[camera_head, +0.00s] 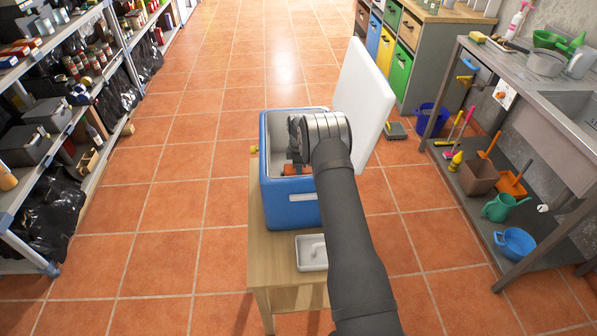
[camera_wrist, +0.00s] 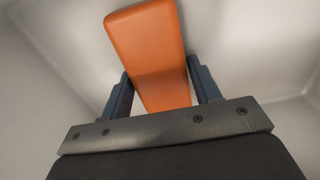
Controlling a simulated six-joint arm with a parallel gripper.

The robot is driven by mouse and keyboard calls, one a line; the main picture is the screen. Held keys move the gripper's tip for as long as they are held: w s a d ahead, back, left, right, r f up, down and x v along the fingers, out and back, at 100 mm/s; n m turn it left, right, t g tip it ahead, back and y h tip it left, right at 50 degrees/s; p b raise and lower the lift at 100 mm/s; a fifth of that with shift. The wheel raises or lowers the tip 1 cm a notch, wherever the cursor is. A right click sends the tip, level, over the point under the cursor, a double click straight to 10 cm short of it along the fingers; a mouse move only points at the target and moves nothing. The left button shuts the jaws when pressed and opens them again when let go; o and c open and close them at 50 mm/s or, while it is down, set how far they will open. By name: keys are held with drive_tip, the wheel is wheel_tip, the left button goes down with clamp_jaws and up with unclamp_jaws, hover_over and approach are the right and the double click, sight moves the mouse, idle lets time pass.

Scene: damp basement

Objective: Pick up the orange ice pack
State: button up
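The orange ice pack (camera_wrist: 149,52) is a smooth block with rounded corners inside the blue cooler (camera_head: 291,209). In the wrist view it lies between my two fingers (camera_wrist: 160,78), slanting a little to the left. The fingers stand apart, one on each side and close to its edges. A narrow gap shows by the left finger lower down; contact at the tips cannot be made out. In the head view my gripper (camera_head: 298,148) reaches down into the cooler, and only a small part of the orange pack (camera_head: 291,169) shows beneath it.
The cooler's white lid (camera_head: 364,95) stands open on the right, close to my arm. The cooler sits on a wooden table (camera_head: 264,262), with a small white tray (camera_head: 311,253) in front of it. Shelves stand left; a sink bench (camera_head: 540,85) stands right.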

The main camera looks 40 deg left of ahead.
drive_tip(key=c, duration=0.7)
drive_tip(key=shift+o, duration=0.2)
drive_tip(key=shift+r, duration=0.15)
